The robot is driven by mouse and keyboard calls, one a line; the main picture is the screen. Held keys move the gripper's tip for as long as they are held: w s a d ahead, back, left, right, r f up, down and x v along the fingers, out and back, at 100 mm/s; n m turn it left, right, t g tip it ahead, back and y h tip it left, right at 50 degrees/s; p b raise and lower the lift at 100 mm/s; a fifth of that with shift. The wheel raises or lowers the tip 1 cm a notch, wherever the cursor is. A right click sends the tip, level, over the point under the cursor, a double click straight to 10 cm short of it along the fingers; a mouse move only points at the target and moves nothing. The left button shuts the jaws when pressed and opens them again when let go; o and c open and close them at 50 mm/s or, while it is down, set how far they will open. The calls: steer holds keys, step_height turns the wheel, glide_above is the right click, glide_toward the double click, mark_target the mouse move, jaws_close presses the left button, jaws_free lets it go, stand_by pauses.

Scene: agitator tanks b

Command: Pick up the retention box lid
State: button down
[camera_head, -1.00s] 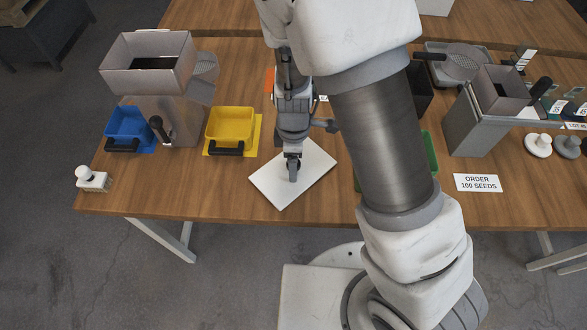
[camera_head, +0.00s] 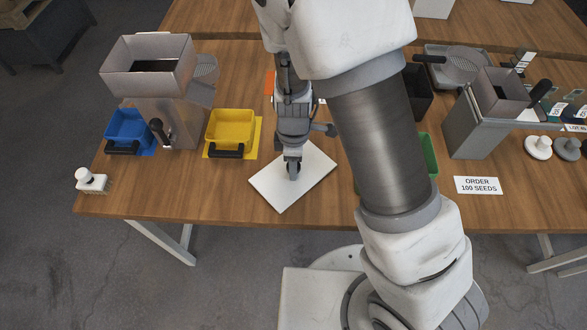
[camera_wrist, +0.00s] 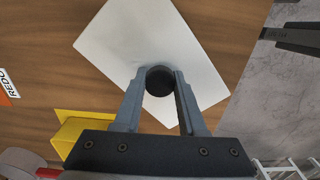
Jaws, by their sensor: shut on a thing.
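The retention box lid (camera_head: 314,176) is a flat white square panel lying askew near the front middle of the table. Its round black knob shows in the wrist view (camera_wrist: 159,80), standing out from the white panel (camera_wrist: 118,40). My gripper (camera_head: 293,172) points down over the middle of the lid. In the wrist view my gripper (camera_wrist: 160,92) has one finger on each side of the knob and is shut on it. In the head view the fingers hide the knob. I cannot tell whether the lid is clear of the tabletop.
A yellow bin (camera_head: 230,128) and a blue bin (camera_head: 128,127) stand left of the lid. A grey metal hopper (camera_head: 150,70) is behind them. A green tray (camera_head: 429,155) is partly hidden behind my arm. Bare wood (camera_head: 205,190) lies left of the lid.

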step_height(320, 180, up, 10)
steer(key=shift+p, duration=0.6)
stand_by(0.6)
